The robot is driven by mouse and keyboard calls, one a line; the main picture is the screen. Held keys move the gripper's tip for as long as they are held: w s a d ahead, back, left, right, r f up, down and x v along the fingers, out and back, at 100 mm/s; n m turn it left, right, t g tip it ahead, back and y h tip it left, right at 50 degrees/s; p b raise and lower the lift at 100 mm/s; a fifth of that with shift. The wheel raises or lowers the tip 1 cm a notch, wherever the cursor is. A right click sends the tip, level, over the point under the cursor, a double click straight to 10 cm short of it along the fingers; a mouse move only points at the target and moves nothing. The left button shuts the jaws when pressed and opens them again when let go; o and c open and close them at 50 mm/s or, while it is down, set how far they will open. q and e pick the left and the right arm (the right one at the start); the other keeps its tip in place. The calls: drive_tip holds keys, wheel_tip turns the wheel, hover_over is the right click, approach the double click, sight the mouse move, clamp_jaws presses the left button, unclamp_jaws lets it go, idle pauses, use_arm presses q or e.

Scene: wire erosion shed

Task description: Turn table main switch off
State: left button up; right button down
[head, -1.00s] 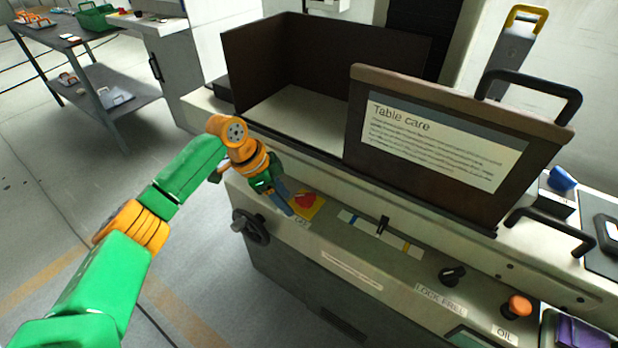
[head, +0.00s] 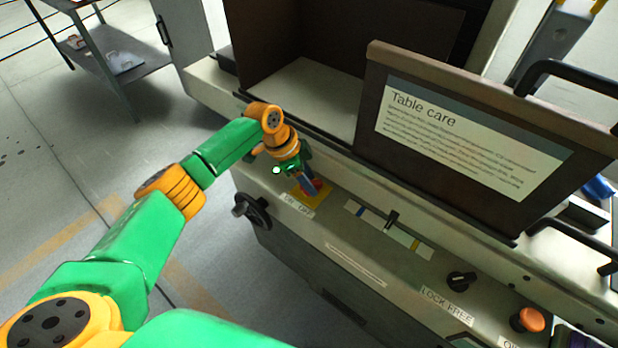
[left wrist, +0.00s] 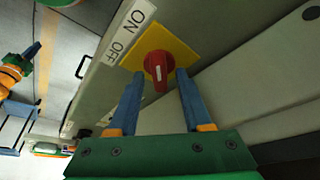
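The table main switch is a red rotary knob (left wrist: 157,66) with a white mark on a yellow plate (left wrist: 184,52). An ON/OFF label (left wrist: 125,32) lies beside it. I cannot tell which word the mark points to. In the head view the knob (head: 319,186) is partly hidden behind my left gripper (head: 310,186), which points down at it. In the left wrist view the blue fingers of my left gripper (left wrist: 160,76) are apart, one on each side of the knob, with gaps showing. What seems to be my right gripper (left wrist: 30,52) shows small at the left edge there.
To the right on the same panel are a slider (head: 392,220), a black LOCK/FREE knob (head: 461,281) and an orange OIL button (head: 530,319). A handwheel (head: 251,209) juts out at the left. A "Table care" board (head: 470,140) stands behind the panel.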

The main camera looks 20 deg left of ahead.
use_arm(q)
clamp_jaws()
